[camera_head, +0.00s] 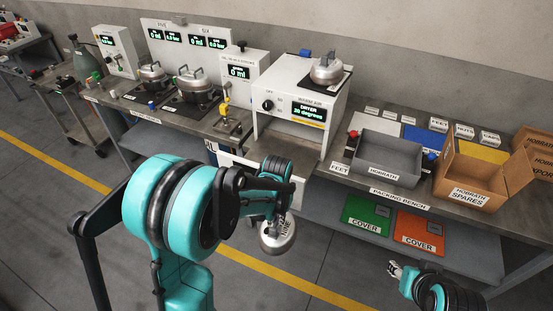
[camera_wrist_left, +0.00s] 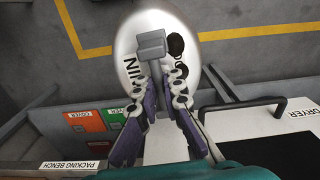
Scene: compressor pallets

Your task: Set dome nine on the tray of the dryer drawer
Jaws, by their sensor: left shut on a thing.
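Dome nine (camera_head: 279,240), a shiny metal dome with a grey handle, hangs in front of the bench over the floor. It also shows in the left wrist view (camera_wrist_left: 135,65), where part of its lettering reads "NIN". My left gripper (camera_head: 278,211) is shut on its handle. The white dryer (camera_head: 290,108) stands on the bench behind it, its display reading 20 degrees. A white front (camera_head: 262,170) sits below the dryer; in the left wrist view a "DRYER" front (camera_wrist_left: 295,120) has a black handle. My arm hides part of this drawer. My right gripper (camera_head: 396,269) is low at right; its jaws are unclear.
Another metal dome (camera_head: 327,72) sits on top of the dryer. The packing bench holds a grey tray (camera_head: 388,157) and a cardboard spares box (camera_head: 470,178). Green (camera_head: 366,214) and orange (camera_head: 420,231) covers lie on the lower shelf. Several pots and meters stand at left.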

